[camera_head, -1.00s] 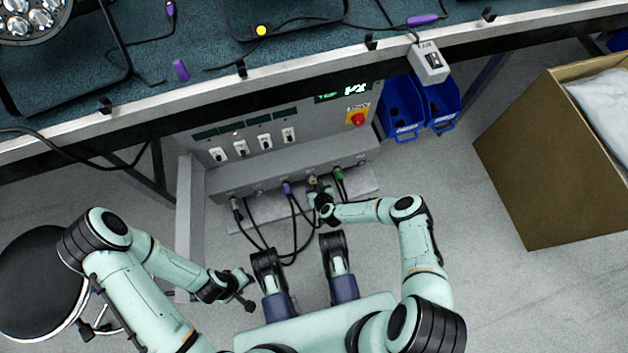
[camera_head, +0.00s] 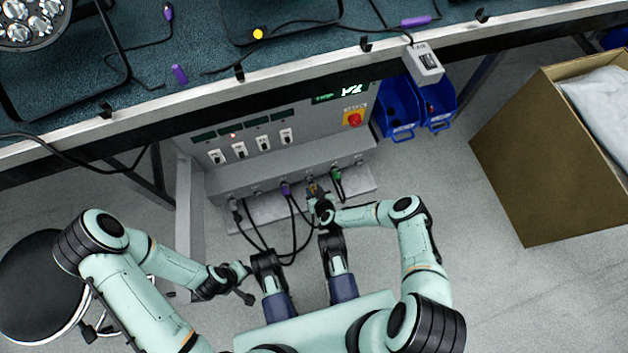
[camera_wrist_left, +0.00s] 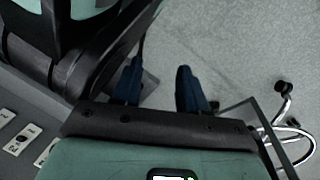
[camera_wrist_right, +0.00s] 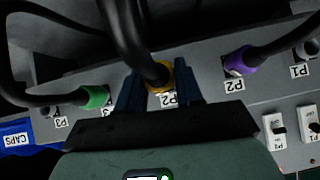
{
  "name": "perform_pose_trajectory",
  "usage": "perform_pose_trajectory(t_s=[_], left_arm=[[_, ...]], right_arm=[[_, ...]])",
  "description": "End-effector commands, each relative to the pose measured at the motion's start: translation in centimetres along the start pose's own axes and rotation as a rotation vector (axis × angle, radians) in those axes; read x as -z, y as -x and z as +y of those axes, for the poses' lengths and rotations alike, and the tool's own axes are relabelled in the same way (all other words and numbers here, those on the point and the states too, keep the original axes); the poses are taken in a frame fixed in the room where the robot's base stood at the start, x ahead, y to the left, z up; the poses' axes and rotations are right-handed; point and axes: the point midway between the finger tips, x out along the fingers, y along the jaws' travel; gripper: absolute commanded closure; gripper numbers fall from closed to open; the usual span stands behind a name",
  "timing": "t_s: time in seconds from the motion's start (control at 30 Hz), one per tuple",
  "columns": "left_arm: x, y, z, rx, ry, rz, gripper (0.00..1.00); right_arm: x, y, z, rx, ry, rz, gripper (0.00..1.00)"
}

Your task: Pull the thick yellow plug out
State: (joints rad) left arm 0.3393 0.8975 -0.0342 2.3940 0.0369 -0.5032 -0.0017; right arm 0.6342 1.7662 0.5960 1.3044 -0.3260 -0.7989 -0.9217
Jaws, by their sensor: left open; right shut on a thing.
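The yellow plug (camera_wrist_right: 159,76) shows in the right wrist view as a yellow ring around a thick black cable (camera_wrist_right: 128,35). My right gripper (camera_wrist_right: 160,92) is shut on it, one dark blue finger on each side. In the head view my right gripper (camera_head: 318,197) is at the socket strip (camera_head: 262,180), mostly covering the plug. I cannot tell whether the plug is still seated. My left gripper (camera_head: 246,285) is open and empty above the floor; its spread fingers (camera_wrist_left: 158,88) show in the left wrist view.
A purple plug (camera_wrist_right: 240,62) and a green plug (camera_wrist_right: 96,97) flank the yellow one, with black cables hanging close by. The panel above carries switches (camera_head: 262,143) and a red button (camera_head: 354,119). Blue bins (camera_head: 403,129) hang right; a cardboard box (camera_head: 535,170) stands further right.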

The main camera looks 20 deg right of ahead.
Motion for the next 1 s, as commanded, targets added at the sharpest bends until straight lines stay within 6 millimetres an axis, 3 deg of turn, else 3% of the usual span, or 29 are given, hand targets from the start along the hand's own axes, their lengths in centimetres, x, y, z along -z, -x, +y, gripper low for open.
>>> perform_pose_trajectory(t_s=[1.0], left_arm=[[0.99, 0.79, 0.84, -0.016, -0.010, 0.036, 0.57]], right_arm=[[-0.79, 0.98, -0.01, 0.000, 0.000, 0.001, 1.00]])
